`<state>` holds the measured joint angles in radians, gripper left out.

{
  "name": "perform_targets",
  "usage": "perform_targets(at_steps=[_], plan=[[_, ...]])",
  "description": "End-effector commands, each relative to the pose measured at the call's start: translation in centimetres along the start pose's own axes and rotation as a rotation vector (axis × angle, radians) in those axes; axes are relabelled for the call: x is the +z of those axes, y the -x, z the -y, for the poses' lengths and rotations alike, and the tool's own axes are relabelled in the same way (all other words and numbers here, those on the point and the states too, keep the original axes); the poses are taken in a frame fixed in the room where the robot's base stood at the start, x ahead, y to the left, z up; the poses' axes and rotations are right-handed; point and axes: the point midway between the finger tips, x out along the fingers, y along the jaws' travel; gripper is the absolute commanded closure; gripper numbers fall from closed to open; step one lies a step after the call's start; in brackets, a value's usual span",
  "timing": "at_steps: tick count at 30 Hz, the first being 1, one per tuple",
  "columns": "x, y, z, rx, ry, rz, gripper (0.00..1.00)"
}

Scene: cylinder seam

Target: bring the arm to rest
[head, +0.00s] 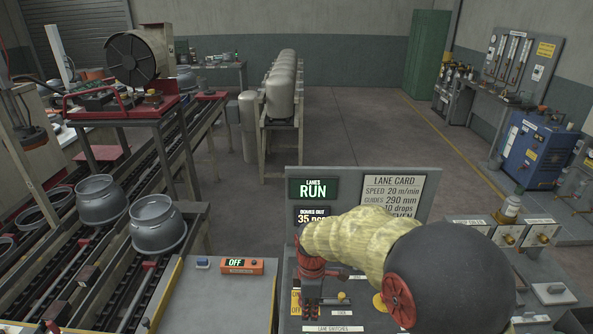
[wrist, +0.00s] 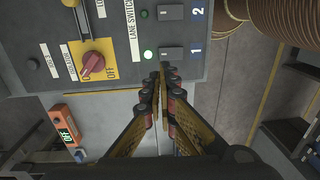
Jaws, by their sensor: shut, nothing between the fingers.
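My gripper (wrist: 162,75) is shut and empty in the wrist view. In the head view my arm reaches left over the panel in a yellow sleeve, bent over the console. The fingers are hard to make out there.
The upright board shows RUN (head: 313,188) and a lane card (head: 393,195). Grey domes (head: 158,230) stand left.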

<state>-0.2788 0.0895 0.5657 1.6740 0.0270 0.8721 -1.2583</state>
Motion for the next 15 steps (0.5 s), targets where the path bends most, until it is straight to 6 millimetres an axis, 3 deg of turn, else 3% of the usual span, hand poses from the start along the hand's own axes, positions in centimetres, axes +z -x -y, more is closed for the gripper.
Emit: perform_targets(at_steps=[5,9,15], plan=[[0.1,-0.1,0.2,-0.005,-0.160,0.003,1.00],[1.1,-1.2,2.8,-0.045,-0.379,0.029,1.00],[3.2,1.5,6.7,-0.020,-0.717,0.024,1.00]])
